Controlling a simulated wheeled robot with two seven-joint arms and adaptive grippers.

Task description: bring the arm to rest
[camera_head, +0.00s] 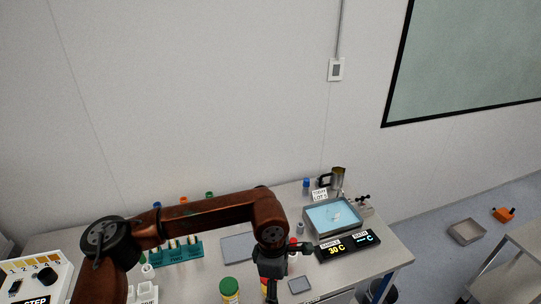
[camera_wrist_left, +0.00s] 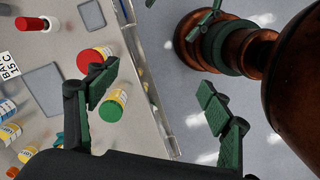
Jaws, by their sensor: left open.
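My left arm (camera_head: 210,212), brown with dark joints, reaches in from the left over the table and bends down at its wrist. My left gripper (camera_wrist_left: 157,100) is open in the left wrist view, with nothing between its green-padded fingers. The table's front edge and the floor lie below the gap. In the head view the gripper points down near the table's front, its fingertips mostly hidden or cut off. Brown links of my own body fill the right of the wrist view.
A green-lidded jar (camera_wrist_left: 113,106) and a red-lidded jar (camera_wrist_left: 92,61) stand near the left finger. A blue-topped tray (camera_head: 333,217), a 30 C display (camera_head: 345,247), a teal rack (camera_head: 180,252) and a grey pad (camera_head: 238,246) occupy the table (camera_head: 392,253). The wall stands behind.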

